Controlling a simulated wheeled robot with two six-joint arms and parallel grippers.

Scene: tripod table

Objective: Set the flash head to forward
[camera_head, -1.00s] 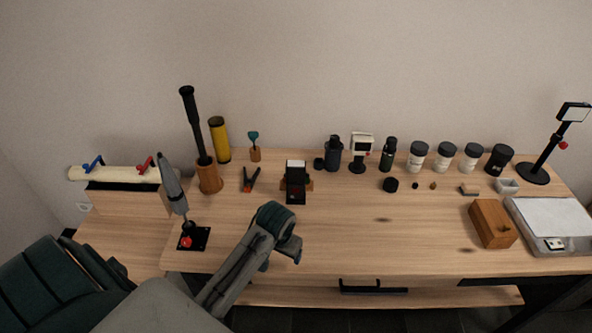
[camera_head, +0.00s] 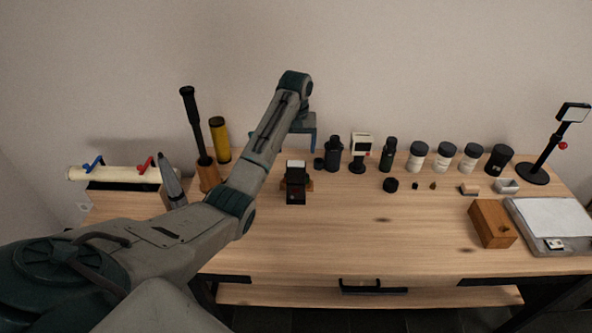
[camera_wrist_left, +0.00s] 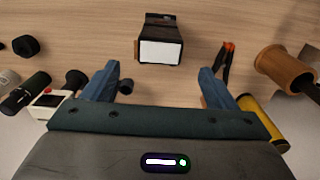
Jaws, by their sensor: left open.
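The flash is a small black unit (camera_head: 296,195) on the table left of centre, with small brown parts at its sides. Its head carries a white panel (camera_head: 296,164), which shows from above; its exact tilt is hard to tell. In the left wrist view the white panel (camera_wrist_left: 161,52) lies just ahead of and between the fingers. My left gripper (camera_head: 302,148) is over the table's back edge, behind and above the flash. Its two blue fingers (camera_wrist_left: 158,74) are spread, with nothing between them, apart from the flash. My right gripper is not in view.
Behind to the right stand a black bottle (camera_head: 333,154), a white device (camera_head: 362,145) and several jars. A yellow cylinder (camera_head: 220,140) and a wooden holder (camera_wrist_left: 284,70) stand left of the flash. An orange-tipped clamp (camera_wrist_left: 227,58) lies close to one finger. The front middle is clear.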

